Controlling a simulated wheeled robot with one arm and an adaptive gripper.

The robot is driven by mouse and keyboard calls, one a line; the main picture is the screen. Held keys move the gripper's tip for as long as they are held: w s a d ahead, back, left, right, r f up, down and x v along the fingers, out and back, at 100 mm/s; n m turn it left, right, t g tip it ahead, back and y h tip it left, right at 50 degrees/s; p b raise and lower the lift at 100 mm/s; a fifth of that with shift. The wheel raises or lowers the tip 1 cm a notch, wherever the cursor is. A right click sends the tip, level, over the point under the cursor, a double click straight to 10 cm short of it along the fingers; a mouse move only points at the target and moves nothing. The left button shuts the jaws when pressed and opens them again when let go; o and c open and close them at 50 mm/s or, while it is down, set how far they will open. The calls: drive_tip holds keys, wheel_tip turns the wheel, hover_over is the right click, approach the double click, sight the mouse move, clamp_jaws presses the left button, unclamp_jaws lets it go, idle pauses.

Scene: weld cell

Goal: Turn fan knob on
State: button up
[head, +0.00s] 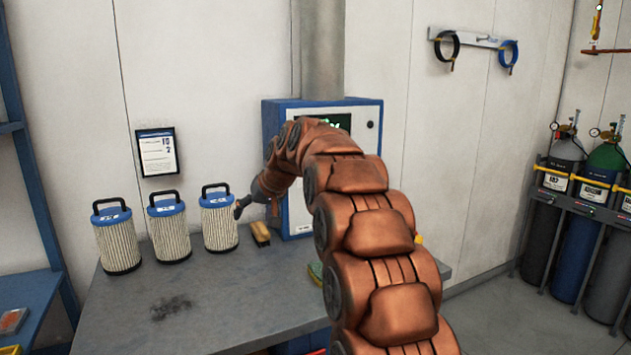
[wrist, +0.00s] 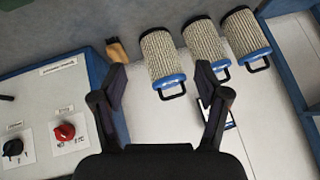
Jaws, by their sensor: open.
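A control cabinet with a blue side and pale front (head: 361,112) stands at the back of the bench, and my arm covers most of its front in the head view. In the wrist view its front (wrist: 48,98) carries a red knob (wrist: 64,131) and a black knob (wrist: 13,148), each on a white label plate. The small labels are too blurred to tell which knob is the fan's. My gripper (wrist: 161,78) is open and empty, with both knobs left of its fingers and apart from them. In the head view my gripper (head: 243,205) is left of the cabinet, near the right-hand filter.
Three pleated filter cartridges (head: 118,243) with blue tops and black handles stand on the grey bench (head: 235,300). A framed sheet (head: 157,152) hangs on the wall. Gas cylinders (head: 582,235) stand at the far right.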

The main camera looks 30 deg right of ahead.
drive_tip(key=w+d+r+t+h+b, duration=0.25)
drive_tip(key=w+d+t, duration=0.25)
drive_tip(key=w+d, duration=1.05)
drive_tip(key=shift+s+d+f+t+h+b, duration=0.35)
drive_tip(key=shift+s+d+f+t+b, duration=0.75)
drive_tip(key=shift+d, duration=2.15)
drive_tip(key=shift+s+d+f+t+h+b, duration=0.4)
drive_tip(key=shift+d+t, duration=1.3)
drive_tip(key=shift+d, duration=1.5)
drive_tip(key=shift+n, duration=0.4)
drive_tip(key=shift+w+d+f+p, duration=0.1)
drive_tip(key=shift+w+d+p, duration=0.05)
drive_tip(key=shift+w+p, duration=1.25)
drive_tip(key=shift+w+d+r+p, duration=0.15)
drive_tip(key=shift+w+p, duration=1)
drive_tip(key=shift+p, duration=0.6)
drive_tip(key=shift+w+d+f+p, duration=0.15)
drive_tip(key=shift+w+p, duration=1.1)
drive_tip(key=shift+p, duration=0.3)
